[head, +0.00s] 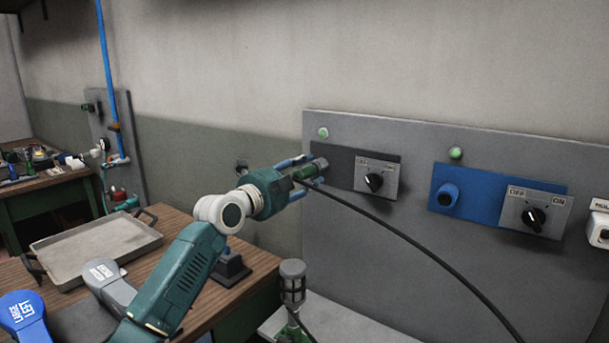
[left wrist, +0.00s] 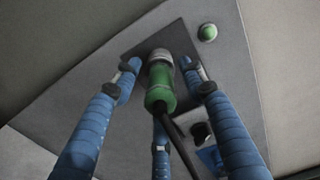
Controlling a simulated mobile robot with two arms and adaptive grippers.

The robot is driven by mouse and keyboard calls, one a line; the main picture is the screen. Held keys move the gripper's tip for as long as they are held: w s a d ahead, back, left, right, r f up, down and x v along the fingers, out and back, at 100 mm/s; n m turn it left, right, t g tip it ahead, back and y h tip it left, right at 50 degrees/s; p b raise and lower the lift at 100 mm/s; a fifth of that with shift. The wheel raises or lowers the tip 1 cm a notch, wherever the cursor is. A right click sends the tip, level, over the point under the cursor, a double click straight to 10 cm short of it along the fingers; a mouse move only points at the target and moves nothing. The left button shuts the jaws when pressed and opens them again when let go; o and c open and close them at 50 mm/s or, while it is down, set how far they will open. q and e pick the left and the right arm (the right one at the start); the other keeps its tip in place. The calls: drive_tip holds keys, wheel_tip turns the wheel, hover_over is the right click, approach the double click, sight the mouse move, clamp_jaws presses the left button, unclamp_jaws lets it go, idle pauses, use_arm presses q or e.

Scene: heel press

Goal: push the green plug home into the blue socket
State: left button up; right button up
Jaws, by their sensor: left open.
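The green plug (left wrist: 160,85) points at the dark plate (left wrist: 150,42) in the left wrist view, its pale front end at or close to the plate. How deep it sits cannot be told. A black cable trails from its back. My left gripper (head: 308,172) is open, its blue fingers (left wrist: 160,72) around the plug with gaps at the sides. In the head view the plug (head: 311,172) is partly hidden by the fingers. The blue socket (head: 446,196) is on a blue plate (head: 483,208), to the right of the dark plate and apart from the plug. My right gripper is not in view.
The grey wall panel (head: 400,240) carries two green lamps and two rotary switches (head: 374,182) (head: 535,217). The black cable (head: 420,252) sags across the panel. A grey-topped device (head: 292,283) stands below. A metal tray (head: 95,250) lies on the wooden table at left.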

sight(296, 177)
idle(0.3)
use_arm(q)
clamp_jaws()
drive_tip(key=shift+s+a+f, duration=0.1)
drive_tip(key=shift+a, duration=0.05)
drive_tip(key=shift+v, duration=2.85)
drive_tip(key=shift+s, duration=0.1)
